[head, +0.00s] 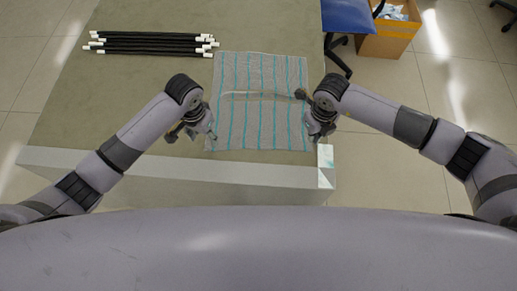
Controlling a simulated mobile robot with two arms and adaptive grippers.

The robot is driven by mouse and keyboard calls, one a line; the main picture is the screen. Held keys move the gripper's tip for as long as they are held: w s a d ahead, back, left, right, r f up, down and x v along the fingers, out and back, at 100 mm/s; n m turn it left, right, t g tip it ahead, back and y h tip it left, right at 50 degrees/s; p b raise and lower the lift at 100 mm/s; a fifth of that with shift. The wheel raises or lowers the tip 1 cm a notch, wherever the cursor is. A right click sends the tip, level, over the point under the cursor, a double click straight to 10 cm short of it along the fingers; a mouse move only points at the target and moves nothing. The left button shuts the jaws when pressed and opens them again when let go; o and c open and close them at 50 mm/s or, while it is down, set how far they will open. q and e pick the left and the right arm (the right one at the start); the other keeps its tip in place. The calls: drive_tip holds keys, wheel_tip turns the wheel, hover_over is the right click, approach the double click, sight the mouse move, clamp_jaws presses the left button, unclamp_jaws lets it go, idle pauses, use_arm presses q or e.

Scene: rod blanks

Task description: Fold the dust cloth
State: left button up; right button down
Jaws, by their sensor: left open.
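The dust cloth (259,75) is grey with blue-green stripes and lies spread on the table near its front right corner. A pale curved line, perhaps an edge or crease, runs across its middle. My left gripper (192,134) is open at the cloth's left edge, near its front left corner. My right gripper (318,133) is at the cloth's right edge, near its front right corner. Its fingers are small and partly hidden by the wrist, so I cannot tell whether it is open or touching the cloth.
Several black rods with white ends (150,43) lie at the back left of the table (95,105). A blue chair (348,16) and a cardboard box (388,38) stand on the floor beyond the table's right edge. The table's left part is clear.

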drive_tip(key=c, duration=2.3)
unclamp_jaws()
drive_tip(key=o, duration=1.1)
